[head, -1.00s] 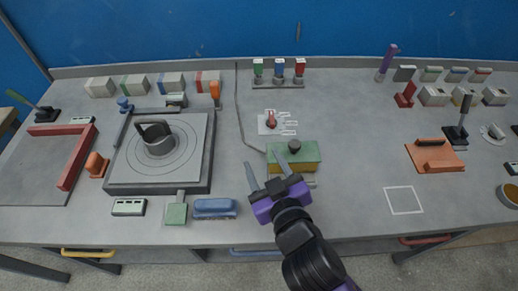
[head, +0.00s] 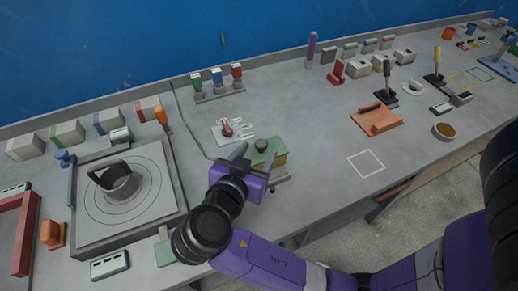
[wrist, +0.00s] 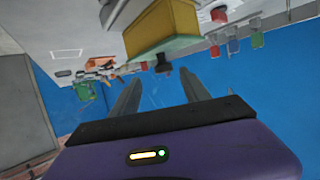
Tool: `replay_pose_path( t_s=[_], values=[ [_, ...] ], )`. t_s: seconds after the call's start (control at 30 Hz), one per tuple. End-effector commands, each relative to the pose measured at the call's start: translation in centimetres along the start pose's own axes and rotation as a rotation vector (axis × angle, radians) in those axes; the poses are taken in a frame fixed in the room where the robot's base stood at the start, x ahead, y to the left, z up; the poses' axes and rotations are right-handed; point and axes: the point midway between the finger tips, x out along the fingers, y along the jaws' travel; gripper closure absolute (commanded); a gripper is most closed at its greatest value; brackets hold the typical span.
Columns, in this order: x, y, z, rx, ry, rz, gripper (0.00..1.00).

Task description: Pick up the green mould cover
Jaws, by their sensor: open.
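The green mould cover (head: 268,147) is a flat green lid with a dark round knob (head: 261,145) on top. It sits on a yellow block-shaped mould (head: 281,160) near the middle of the bench. The wrist view is upside down and shows the green cover (wrist: 165,46) on the yellow mould (wrist: 160,22), with the knob (wrist: 162,66) pointing down. My gripper (head: 255,160) is open and empty, close to the near left side of the cover. In the wrist view, the knob lies between and beyond the fingers. My gripper hides part of the cover's near side.
A white card with a red piece (head: 228,129) lies behind the mould. To the right are a white outlined square (head: 366,163) and an orange plate (head: 377,121). The bench between mould and square is clear.

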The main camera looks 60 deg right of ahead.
Motion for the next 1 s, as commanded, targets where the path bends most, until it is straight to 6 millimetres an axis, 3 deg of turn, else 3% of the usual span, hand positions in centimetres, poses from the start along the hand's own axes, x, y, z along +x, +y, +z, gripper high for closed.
replay_pose_path(
  t_s=[0.4,0.67,0.7,0.97,1.0],
  values=[
    [5.0,-0.8,-0.1,-0.003,-0.001,-0.001,0.46],
    [5.3,-0.8,0.0,-0.002,-0.001,-0.002,0.46],
    [5.3,-0.8,0.0,-0.002,-0.001,-0.002,0.48],
    [5.3,-0.8,0.0,-0.002,-0.001,-0.002,0.99],
    [5.3,-0.8,0.0,-0.002,-0.001,-0.002,1.0]
  ],
)
